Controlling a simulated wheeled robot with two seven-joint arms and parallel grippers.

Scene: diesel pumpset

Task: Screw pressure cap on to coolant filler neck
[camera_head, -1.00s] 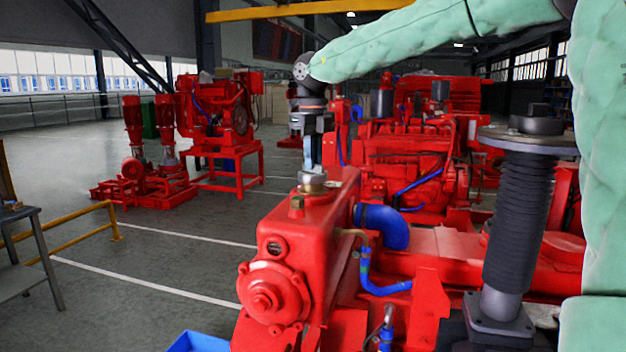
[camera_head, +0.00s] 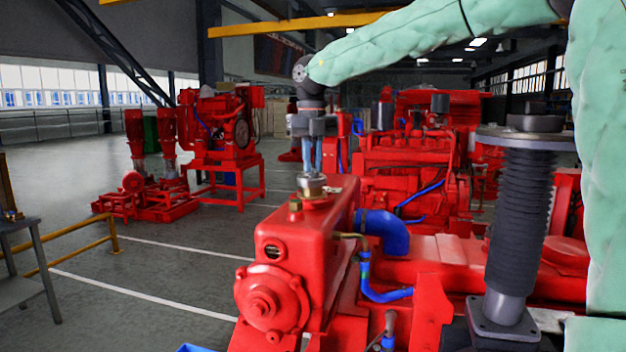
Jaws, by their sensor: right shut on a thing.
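My right gripper (camera_head: 312,168) points straight down above the red header tank of the near engine (camera_head: 322,213). It is shut on the silvery pressure cap (camera_head: 311,184). The cap sits at the top of the tank, at the place of the coolant filler neck. The neck itself is hidden under the cap, so I cannot tell how far the cap is seated. My right arm, in a pale green cover, reaches in from the upper right. My left gripper is not in view.
A blue hose (camera_head: 384,231) and a thinner blue pipe (camera_head: 380,291) run right of the tank. A black bellows column (camera_head: 518,220) stands at right. More red pumpsets (camera_head: 215,135) stand behind. A grey table (camera_head: 22,285) and yellow rail (camera_head: 85,243) are at left.

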